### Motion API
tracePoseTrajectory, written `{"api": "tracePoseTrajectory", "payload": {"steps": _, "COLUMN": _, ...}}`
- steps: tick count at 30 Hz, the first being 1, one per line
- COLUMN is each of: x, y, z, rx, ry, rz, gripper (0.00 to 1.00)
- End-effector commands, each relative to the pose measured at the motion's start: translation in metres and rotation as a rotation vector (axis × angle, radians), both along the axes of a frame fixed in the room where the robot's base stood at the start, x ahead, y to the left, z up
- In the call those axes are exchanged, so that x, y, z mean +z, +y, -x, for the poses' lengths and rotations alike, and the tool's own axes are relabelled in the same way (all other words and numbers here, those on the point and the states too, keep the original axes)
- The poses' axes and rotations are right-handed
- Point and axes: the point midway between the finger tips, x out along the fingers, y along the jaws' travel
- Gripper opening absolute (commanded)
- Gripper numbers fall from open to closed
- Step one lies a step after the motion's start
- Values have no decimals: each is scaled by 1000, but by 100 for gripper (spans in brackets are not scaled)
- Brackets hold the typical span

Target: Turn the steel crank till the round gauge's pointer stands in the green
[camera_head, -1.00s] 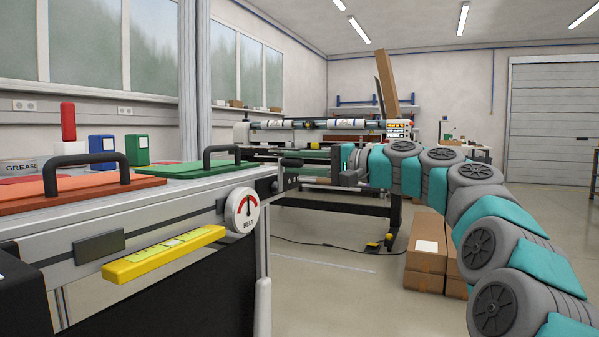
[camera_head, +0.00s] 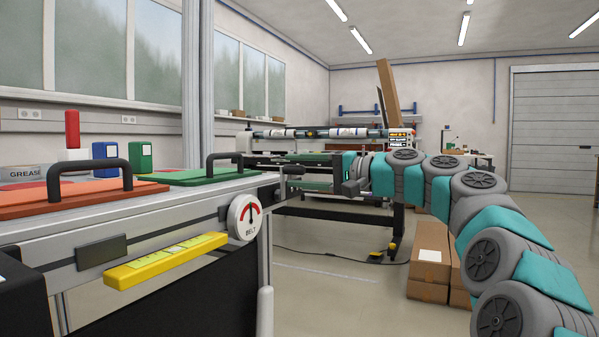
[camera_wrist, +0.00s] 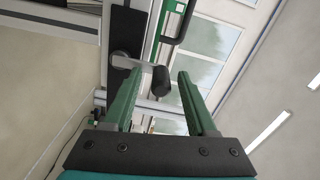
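The round white gauge (camera_head: 244,217) marked BELT is on the front of the bench at left. Its dark pointer stands roughly upright near a red part of the dial; I cannot make out the green. The steel crank (camera_wrist: 138,63) shows in the wrist view, with its hub at left and a dark cylindrical handle (camera_wrist: 161,80). In the head view the dark handle (camera_head: 292,170) sticks out at the bench's right end. My gripper (camera_wrist: 158,74) is open; the handle appears between its green fingertips, with no contact visible. My gripper (camera_head: 350,178) is right of the handle in the head view.
A yellow level-like bar (camera_head: 165,260) juts from the bench front. Orange (camera_head: 35,205) and green (camera_head: 190,179) lids with black handles lie on the bench top. Cardboard boxes (camera_head: 429,265) stand on the floor below my arm. A cable crosses the floor.

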Motion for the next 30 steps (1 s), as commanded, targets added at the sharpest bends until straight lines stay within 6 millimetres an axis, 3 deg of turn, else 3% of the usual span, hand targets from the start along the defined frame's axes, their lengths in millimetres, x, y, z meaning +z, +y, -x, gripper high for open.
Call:
{"api": "tracePoseTrajectory", "payload": {"steps": 11, "x": 1, "y": -9, "z": 3, "rx": -1, "ry": 0, "rz": -1, "gripper": 57}}
{"api": "tracePoseTrajectory", "payload": {"steps": 24, "x": 1, "y": -68, "z": 24, "rx": -1, "ry": 1, "rz": -1, "gripper": 57}}
{"api": "tracePoseTrajectory", "payload": {"steps": 30, "x": 0, "y": -74, "z": 27, "rx": 1, "ry": 1, "rz": 0, "gripper": 57}}
